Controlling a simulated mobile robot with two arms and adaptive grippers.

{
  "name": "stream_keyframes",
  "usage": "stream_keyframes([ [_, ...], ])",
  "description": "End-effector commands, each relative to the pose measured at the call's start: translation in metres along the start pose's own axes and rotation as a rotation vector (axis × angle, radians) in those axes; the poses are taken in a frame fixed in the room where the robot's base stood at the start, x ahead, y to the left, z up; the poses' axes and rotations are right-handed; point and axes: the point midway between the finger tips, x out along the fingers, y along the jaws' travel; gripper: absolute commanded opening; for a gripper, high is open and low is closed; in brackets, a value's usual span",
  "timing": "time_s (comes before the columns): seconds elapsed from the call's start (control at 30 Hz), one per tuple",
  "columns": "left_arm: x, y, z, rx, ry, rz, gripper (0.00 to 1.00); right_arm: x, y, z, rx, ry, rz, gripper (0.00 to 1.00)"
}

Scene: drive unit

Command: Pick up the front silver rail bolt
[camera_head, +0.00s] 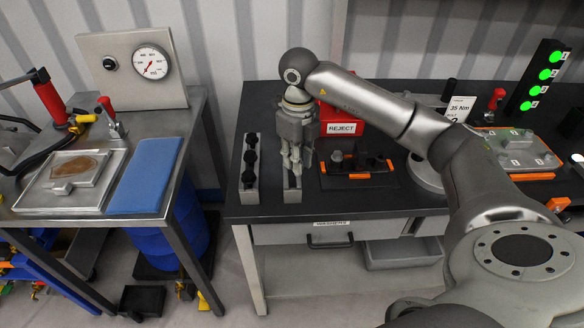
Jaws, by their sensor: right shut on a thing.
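My right gripper (292,166) points down over the grey rail block (292,196) near the front edge of the dark bench. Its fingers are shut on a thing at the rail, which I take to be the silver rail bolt. The bolt itself is too small and too hidden by the fingers to make out. I cannot tell whether it sits in the rail or is clear of it. My left gripper is not in view.
A second rail (250,196) with black bolts stands just left. A red REJECT bin (341,128) is behind, and a dark tray (341,180) with orange clips is to the right. A gap separates the bench from the left table with a blue mat (145,175).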

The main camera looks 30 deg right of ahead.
Motion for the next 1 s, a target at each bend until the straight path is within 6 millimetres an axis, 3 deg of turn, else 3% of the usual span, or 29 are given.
stream_keyframes([
  [0.13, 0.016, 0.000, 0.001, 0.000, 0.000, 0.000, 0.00, -0.034, 0.004, -0.029, -0.001, -0.009, -0.005, 0.00],
  [0.5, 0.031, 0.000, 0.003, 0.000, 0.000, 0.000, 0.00, -0.065, 0.019, -0.098, 0.000, -0.003, -0.004, 0.00],
  [0.7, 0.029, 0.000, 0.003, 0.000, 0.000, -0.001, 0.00, -0.077, 0.022, -0.114, 0.001, -0.002, -0.001, 0.00],
  [1.0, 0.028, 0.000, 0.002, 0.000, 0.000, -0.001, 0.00, -0.079, 0.023, -0.116, 0.001, -0.002, 0.000, 0.00],
])
